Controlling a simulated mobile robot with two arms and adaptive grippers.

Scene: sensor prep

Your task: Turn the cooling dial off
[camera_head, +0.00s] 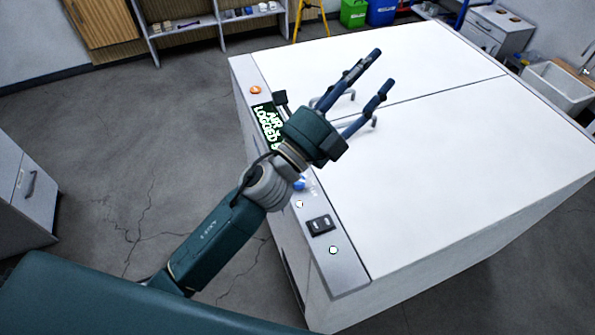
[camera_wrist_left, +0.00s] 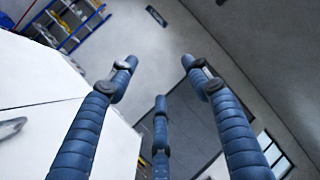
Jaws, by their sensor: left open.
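My left gripper (camera_head: 382,68) is open and empty above the white lid of a large chest unit (camera_head: 450,190). Its blue fingers are spread apart in the left wrist view (camera_wrist_left: 160,75), with nothing between them. A grey control panel (camera_head: 345,272) runs along the unit's left edge. A blue knob (camera_head: 299,184), possibly the cooling dial, sits on this panel, partly hidden by my left wrist. Its setting cannot be read. The gripper's fingers are beyond the knob, apart from it. My right gripper is not in view.
The panel also carries an orange button (camera_head: 256,90), a dark green display (camera_head: 268,122) partly covered by my arm, and a black rocker switch (camera_head: 321,225). Metal lid handles (camera_head: 345,97) stand near the fingers. A grey cabinet (camera_head: 28,190) is at the left. Floor between is clear.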

